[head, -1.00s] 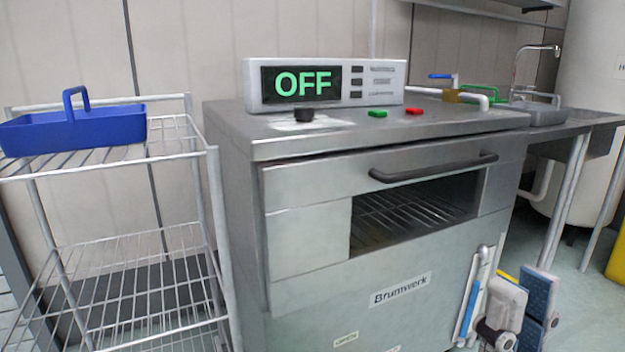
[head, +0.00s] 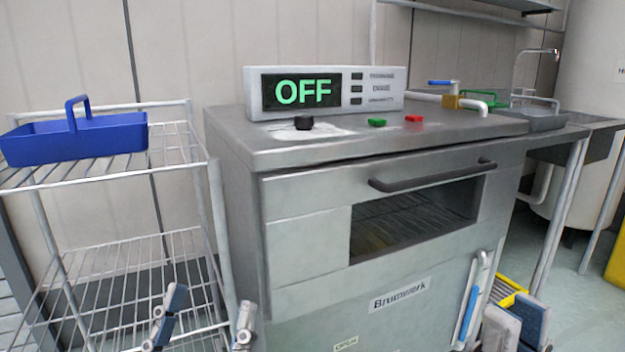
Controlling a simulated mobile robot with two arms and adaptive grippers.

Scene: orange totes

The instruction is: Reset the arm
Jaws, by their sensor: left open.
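My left gripper (head: 205,312) shows at the bottom edge, left of the oven's front. Its two fingers, one with a blue pad, stand wide apart with nothing between them. It is open, in front of the wire rack. My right gripper (head: 517,322) is at the bottom right, in front of the oven's right side. Its grey and blue finger parts overlap and are cut by the frame edge, so I cannot tell whether it is open or shut. I see no object held by it.
The steel oven (head: 310,295) has a dark handle (head: 435,178) and a display reading OFF. A wire rack (head: 125,240) holds a blue basket (head: 75,138) at left. A yellow crate (head: 508,287) is behind my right gripper. A sink bench (head: 560,140) stands at right.

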